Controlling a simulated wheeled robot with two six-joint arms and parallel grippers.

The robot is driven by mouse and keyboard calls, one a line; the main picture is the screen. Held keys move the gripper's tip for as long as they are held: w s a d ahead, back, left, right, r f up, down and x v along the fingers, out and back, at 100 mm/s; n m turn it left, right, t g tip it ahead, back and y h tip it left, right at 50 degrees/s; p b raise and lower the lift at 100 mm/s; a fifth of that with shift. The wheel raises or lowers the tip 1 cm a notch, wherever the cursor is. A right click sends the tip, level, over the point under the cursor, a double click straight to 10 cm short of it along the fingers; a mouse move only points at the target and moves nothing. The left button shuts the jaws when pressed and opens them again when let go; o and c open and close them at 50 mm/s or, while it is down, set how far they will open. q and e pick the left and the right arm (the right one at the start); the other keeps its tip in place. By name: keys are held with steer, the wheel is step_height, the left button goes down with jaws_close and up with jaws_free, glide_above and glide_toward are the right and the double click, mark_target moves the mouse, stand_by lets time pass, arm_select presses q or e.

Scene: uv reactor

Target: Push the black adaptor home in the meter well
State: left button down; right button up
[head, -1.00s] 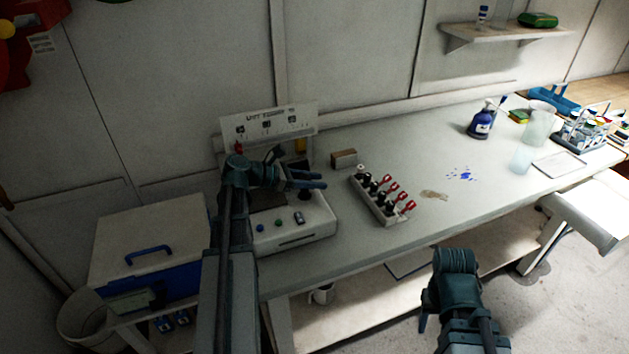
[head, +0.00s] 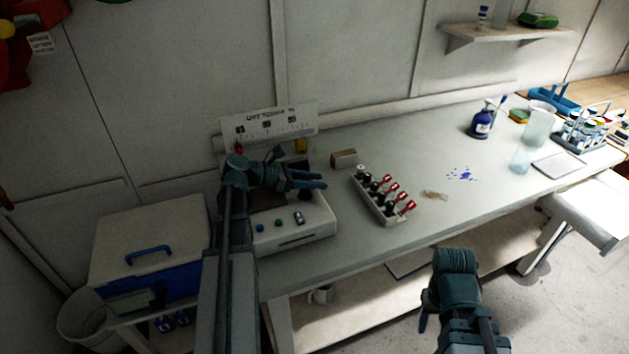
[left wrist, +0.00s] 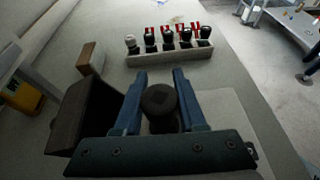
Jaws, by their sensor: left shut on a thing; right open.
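My left gripper (head: 308,182) is over the white meter (head: 318,222) on the left part of the bench. In the left wrist view, its two blue fingers (left wrist: 160,90) are on either side of the black adaptor (left wrist: 160,101), a dark round-topped piece, and are shut on it. The adaptor looks upright. The meter well is hidden under the adaptor and gripper, so I cannot tell how deep the adaptor sits. My right gripper (head: 424,322) is in front of the bench, low, empty and open; only part of it shows.
A dark block-like part (left wrist: 84,118) stands beside the left fingers. A sign panel (head: 268,124) is behind. The bench middle is mostly clear, with stains.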

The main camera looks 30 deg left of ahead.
arm_select(q)
steer(key=shift+f+b, duration=1.05)
steer(key=shift+c, duration=2)
jaws_free()
steer(key=p+v, duration=0.5)
steer(key=v, duration=0.8)
steer(key=shift+d, duration=0.1)
steer(key=shift+s+a+r, duration=0.15)
steer(key=shift+s+a, duration=0.15)
